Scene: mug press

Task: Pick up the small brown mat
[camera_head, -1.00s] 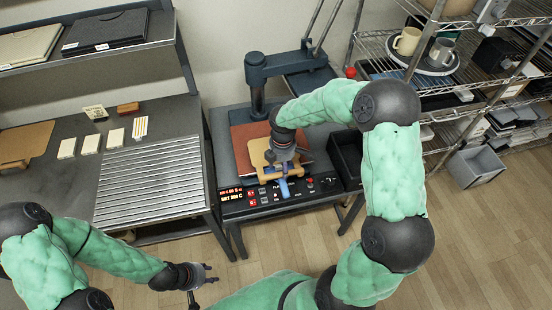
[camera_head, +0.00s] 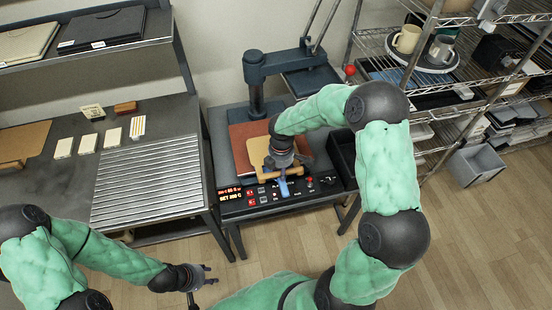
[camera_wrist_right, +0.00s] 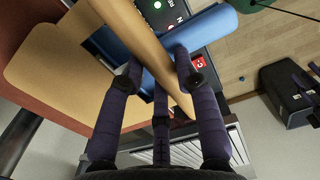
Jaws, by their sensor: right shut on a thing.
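The small brown mat (camera_head: 257,149) is tan and lies on a reddish-brown pad on the press. It also shows in the right wrist view (camera_wrist_right: 62,62), flat over the reddish-brown pad (camera_wrist_right: 18,105). A wooden bar (camera_wrist_right: 150,45) crosses between my right fingers near the mat's edge; I cannot tell whether it is fixed to the mat. My right gripper (camera_head: 284,168) is shut on this bar, above the front of the press, and hides part of the mat. A blue piece (camera_wrist_right: 208,27) lies behind the bar. My left gripper (camera_head: 211,274) is open and empty over the floor.
The press column (camera_head: 256,95) and arm stand behind the mat. A ridged metal plate (camera_head: 145,180) and a tan board (camera_head: 25,142) lie on the left table. A wire rack (camera_head: 420,85) stands right.

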